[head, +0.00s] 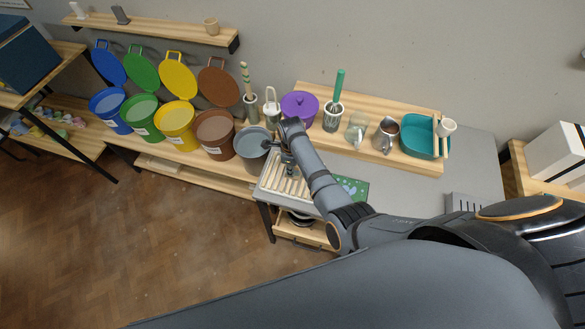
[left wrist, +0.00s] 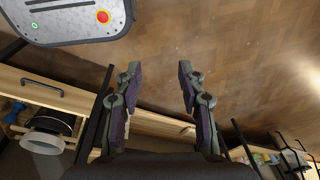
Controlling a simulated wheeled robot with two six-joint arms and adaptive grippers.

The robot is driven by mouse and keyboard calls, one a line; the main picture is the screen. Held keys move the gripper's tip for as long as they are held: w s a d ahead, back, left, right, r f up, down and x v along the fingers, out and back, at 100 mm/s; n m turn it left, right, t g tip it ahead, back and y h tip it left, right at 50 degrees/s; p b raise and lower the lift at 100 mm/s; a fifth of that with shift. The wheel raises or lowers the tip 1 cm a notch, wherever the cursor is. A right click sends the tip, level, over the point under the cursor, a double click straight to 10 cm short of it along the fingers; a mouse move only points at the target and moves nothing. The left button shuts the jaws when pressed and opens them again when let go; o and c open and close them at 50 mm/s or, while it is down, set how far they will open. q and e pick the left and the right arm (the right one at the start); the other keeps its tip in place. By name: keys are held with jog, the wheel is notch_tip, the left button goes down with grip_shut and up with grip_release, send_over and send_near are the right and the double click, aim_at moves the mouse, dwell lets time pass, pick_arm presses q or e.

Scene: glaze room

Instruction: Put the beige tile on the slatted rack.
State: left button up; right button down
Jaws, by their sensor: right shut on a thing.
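The slatted rack (head: 273,184) with pale wooden slats sits at the left front of the grey worktable in the head view. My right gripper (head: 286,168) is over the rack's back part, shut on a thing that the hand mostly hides. I cannot make out the beige tile clearly; no loose tile shows elsewhere. I cannot tell whether the held thing touches the slats. My right arm covers the rack's right side. In the left wrist view my left gripper (left wrist: 160,72) is open and empty above the floor.
A grey bucket (head: 251,142) stands just left of the rack, beside brown, yellow, green and blue ones. A green patterned mat (head: 355,187) lies right of the rack.

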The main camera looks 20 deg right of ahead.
jog(key=c, duration=1.7)
grip_release()
jog(key=shift+f, duration=0.1)
jog(key=shift+c, duration=0.2)
jog(key=o, duration=0.4)
jog(key=shift+w+f, duration=0.1)
jog(key=shift+w, duration=0.05)
pick_arm(q)
jog(key=shift+s+a+f, duration=0.1)
jog(key=shift+s+a, duration=0.35)
jog(key=shift+s, duration=0.4)
pick_arm(e)
jog(key=shift+d, duration=0.15)
jog(key=shift+r, duration=0.45)
notch_tip(320, 180, up, 5)
jog(key=p, duration=0.5)
pick_arm(q)
notch_tip(320, 180, up, 5)
jog(key=shift+w+f, duration=0.15)
pick_arm(e)
notch_tip(320, 180, up, 7)
jog(key=shift+f, duration=0.2)
